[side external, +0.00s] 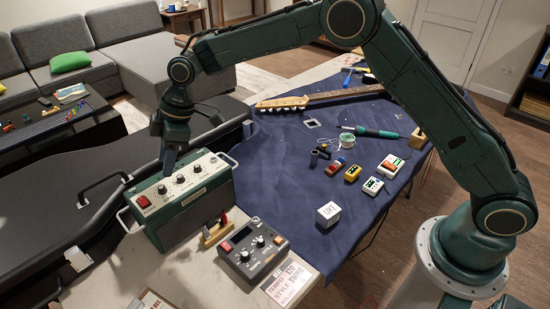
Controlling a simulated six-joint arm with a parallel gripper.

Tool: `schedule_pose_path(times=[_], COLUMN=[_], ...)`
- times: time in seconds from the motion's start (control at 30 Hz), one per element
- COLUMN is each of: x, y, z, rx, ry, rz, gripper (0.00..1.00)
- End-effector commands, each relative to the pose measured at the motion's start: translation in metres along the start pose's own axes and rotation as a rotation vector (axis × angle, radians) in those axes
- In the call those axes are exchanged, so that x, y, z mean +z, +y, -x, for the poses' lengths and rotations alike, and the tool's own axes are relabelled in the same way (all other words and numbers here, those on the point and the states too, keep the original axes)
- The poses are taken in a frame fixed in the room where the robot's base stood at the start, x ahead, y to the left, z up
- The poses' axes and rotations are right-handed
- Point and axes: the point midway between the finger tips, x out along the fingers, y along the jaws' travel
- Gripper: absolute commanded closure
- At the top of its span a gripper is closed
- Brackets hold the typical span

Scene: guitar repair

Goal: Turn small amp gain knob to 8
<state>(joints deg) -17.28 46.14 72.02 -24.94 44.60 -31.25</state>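The small amp is a dark green box with a pale control panel (214,170) on top, standing at the left end of the table. The panel carries a red switch (144,201) and a row of several dark knobs, such as the left one (162,189), a middle one (180,179) and the right one (197,168). The labels and dial numbers are too small to read, so I cannot tell which is the gain knob or its setting. My gripper (168,172) points down just over the left part of the panel. Its finger gap and any contact with a knob are unclear.
A grey box with knobs (255,254) and a small holder with red-handled tools (216,232) stand in front of the amp. Metal handles (125,222) flank the amp. Pedals, a soldering iron (372,132) and a guitar neck (335,95) lie on the blue cloth (285,190).

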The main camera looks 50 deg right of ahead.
Motion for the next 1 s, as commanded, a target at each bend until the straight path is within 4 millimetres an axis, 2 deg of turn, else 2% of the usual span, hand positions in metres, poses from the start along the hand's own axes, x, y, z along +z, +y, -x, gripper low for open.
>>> schedule_pose_path(times=[0.2, 0.4, 0.6, 0.87, 1.0], x=[0.000, 0.000, 0.000, 0.000, 0.000], y=[-0.001, 0.000, 0.000, 0.000, 0.000], z=[-0.034, -0.055, -0.064, -0.064, -0.064], rx=[-0.002, 0.000, 0.001, 0.001, 0.001], ry=[-0.002, -0.001, 0.000, 0.000, 0.000], rz=[-0.001, -0.001, -0.001, -0.001, -0.001], gripper=[0.61, 0.61, 0.61, 0.61, 0.85])
